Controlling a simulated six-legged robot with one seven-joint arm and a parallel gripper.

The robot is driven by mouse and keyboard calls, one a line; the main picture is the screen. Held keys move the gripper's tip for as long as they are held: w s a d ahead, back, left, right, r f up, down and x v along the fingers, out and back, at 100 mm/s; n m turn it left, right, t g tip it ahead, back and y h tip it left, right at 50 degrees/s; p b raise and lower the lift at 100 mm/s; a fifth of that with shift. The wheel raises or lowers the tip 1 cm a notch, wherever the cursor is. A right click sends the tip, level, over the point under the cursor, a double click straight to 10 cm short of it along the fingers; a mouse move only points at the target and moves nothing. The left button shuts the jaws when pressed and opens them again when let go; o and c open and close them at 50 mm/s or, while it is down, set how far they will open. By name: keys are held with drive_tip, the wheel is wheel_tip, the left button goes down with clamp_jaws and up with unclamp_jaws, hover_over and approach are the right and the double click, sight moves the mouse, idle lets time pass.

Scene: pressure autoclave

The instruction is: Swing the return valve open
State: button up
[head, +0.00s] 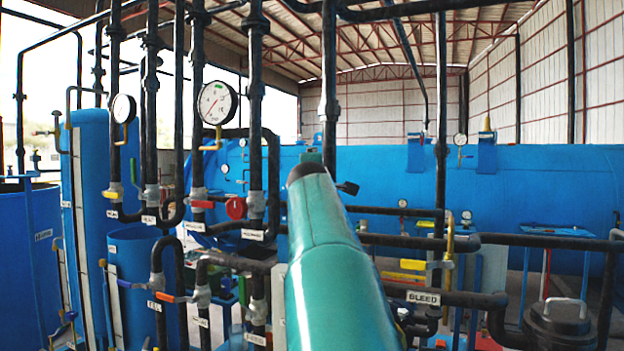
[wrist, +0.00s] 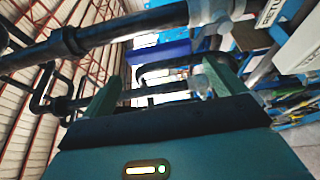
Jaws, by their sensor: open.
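In the wrist view a white label reading "RETU…" (wrist: 270,12), cut off by the frame edge, sits at the upper right. A pale grey fitting (wrist: 212,10) on a black pipe is next to it; I cannot make out a handle there. My gripper (wrist: 163,88) is open, with its two green fingers apart and nothing visibly held between them. Pipes show beyond the fingers, apart from them as far as I can tell. In the head view my teal arm covers the middle, and the gripper is hidden behind it. I cannot tell which head-view valve is the return one.
Black vertical pipes with a red-handled valve (head: 203,204) and a large gauge (head: 217,103) stand left of my arm. A "BLEED" label (head: 423,297) and a yellow handle (head: 412,264) are at right. A long blue vessel (head: 540,185) lies behind.

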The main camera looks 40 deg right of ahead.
drive_tip(key=v, duration=0.5)
drive_tip(key=shift+s+a, duration=0.1)
drive_tip(key=shift+s, duration=0.1)
idle(0.6)
drive_tip(key=s+a+f+m+g+y, duration=0.1)
drive_tip(key=s+a+f+m+y, duration=0.15)
drive_tip(key=f, duration=0.55)
drive_tip(key=s+a+f+m+g+y, duration=0.2)
drive_tip(key=s+a+f+m, duration=0.15)
drive_tip(key=f, duration=0.45)
drive_tip(key=s+a+f+m+g+y, duration=0.4)
drive_tip(key=s+a+f+g+y, duration=0.1)
drive_tip(key=s+a+f, duration=1.7)
wheel_tip(320, 180, down, 4)
drive_tip(key=shift+s+a+r+m+g+y, duration=0.3)
drive_tip(key=shift+a+m+g+y, duration=0.1)
drive_tip(key=shift+a+y, duration=0.25)
drive_tip(key=shift+c, duration=0.3)
